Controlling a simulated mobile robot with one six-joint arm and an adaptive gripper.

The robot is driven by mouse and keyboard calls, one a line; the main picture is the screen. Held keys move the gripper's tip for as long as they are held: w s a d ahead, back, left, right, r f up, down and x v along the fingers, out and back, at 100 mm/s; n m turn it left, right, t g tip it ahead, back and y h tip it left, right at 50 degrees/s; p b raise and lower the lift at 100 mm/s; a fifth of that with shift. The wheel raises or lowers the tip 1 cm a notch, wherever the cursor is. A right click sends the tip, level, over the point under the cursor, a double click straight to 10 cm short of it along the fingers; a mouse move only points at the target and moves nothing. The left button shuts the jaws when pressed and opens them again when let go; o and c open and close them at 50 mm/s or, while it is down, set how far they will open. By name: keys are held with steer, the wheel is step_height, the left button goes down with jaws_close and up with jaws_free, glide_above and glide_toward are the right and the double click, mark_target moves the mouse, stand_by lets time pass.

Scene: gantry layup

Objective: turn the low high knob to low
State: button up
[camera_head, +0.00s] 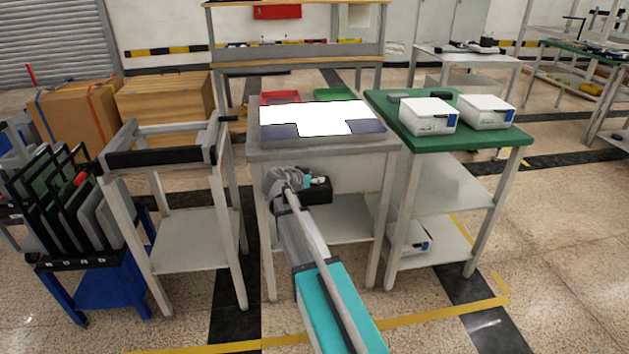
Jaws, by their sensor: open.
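I cannot make out a low high knob anywhere in this view; it is hidden or too small to tell. My arm reaches up from the bottom centre towards the front of the grey middle table (375,146). My gripper (318,187) is a small dark shape at the arm's end, in front of this table and below its top. It is open, and I see nothing held in it. Its fingers are too small to show clearly. A dark flat panel (278,131) with a bright white area lies on the table.
A green-topped table (388,107) with white boxes (428,115) stands close on the right. A grey frame stand (160,158) and a blue rack cart (100,292) stand on the left. Red (280,98) and green (332,94) trays are behind the panel. Front floor is clear.

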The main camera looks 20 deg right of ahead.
jaws_close()
stand_by(0.3)
